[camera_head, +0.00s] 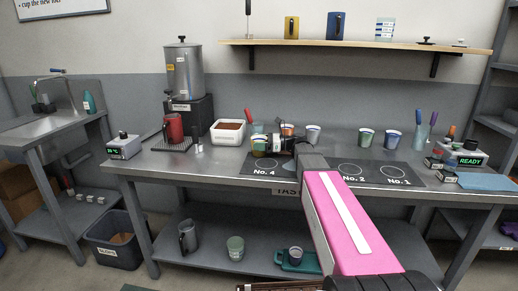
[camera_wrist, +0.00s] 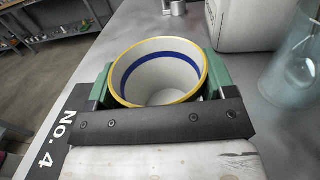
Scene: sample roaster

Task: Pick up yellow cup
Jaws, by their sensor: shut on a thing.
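The yellow cup (camera_wrist: 185,95) fills the middle of the wrist view. It has a yellow rim, a pale inside and a blue band, and it looks empty. My gripper (camera_wrist: 158,78) has a green finger on either side of the cup and is shut on it. The cup's outer wall and base are mostly hidden by the gripper. In the head view my gripper (camera_head: 268,144) is low at the No. 4 spot of the dark mat (camera_head: 327,171). Whether the cup's base touches the mat cannot be seen.
A white tub (camera_head: 228,139) with brown contents stands left of my gripper; a pale tub shows in the wrist view (camera_wrist: 245,25). A clear glass vessel (camera_wrist: 296,75) is close on the right there. Striped cups (camera_head: 366,138) stand further back. The No. 1 and No. 2 spots look empty.

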